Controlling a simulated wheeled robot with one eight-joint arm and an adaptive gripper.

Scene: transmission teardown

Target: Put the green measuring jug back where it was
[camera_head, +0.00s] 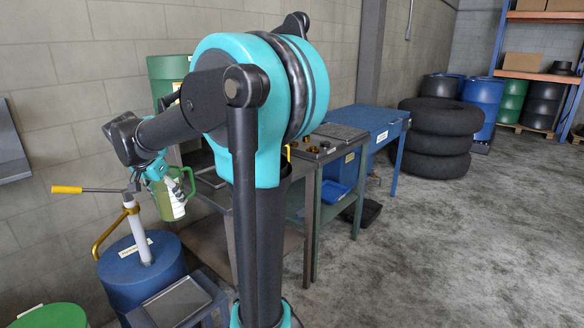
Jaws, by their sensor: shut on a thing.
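The green measuring jug (178,184) hangs in the left part of the head view, upright or nearly so, with its handle on the right. The jug is in front of a grey table and to the right of the pump on the blue drum. I cannot see exactly where the fingers touch the jug. My own arm hides part of the space to the right.
A blue drum (112,274) carries a hand pump with a yellow-tipped lever (70,190). A small stand with a metal tray (180,302) is below the jug. A blue workbench (372,122) stands behind my arm. Open concrete floor (450,240) lies to the right.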

